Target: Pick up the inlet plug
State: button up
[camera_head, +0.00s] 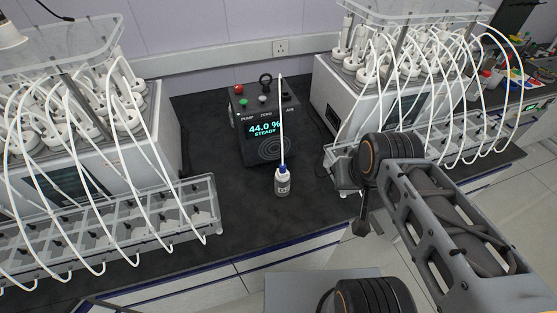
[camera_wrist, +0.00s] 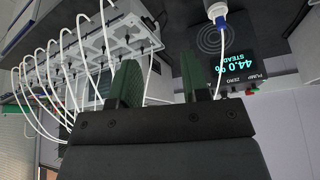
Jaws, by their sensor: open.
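A black ring-handled piece (camera_head: 265,80), which looks like the inlet plug, stands on top of the dark meter box (camera_head: 262,152) at the back of the bench. It cannot be made out in the wrist view. The meter's screen reads 44.0 % STEADY, and the meter also shows upside down in the wrist view (camera_wrist: 228,68). My gripper (camera_head: 361,224) hangs near the bench's front edge, right of and nearer than the meter. In the wrist view its two green-dark fingers (camera_wrist: 160,82) are apart with nothing held between them.
White reactor units with looping tubes stand left (camera_head: 75,135) and right (camera_head: 385,90); clear divided trays (camera_head: 120,235) lie in front. Dark bench (camera_head: 235,215) is bare around the bottle.

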aim_at(282, 166)
jog(key=u, duration=0.6)
jog(key=k, duration=0.45)
jog(key=u, duration=4.05)
jog(key=k, duration=1.25)
jog(key=z, duration=1.1)
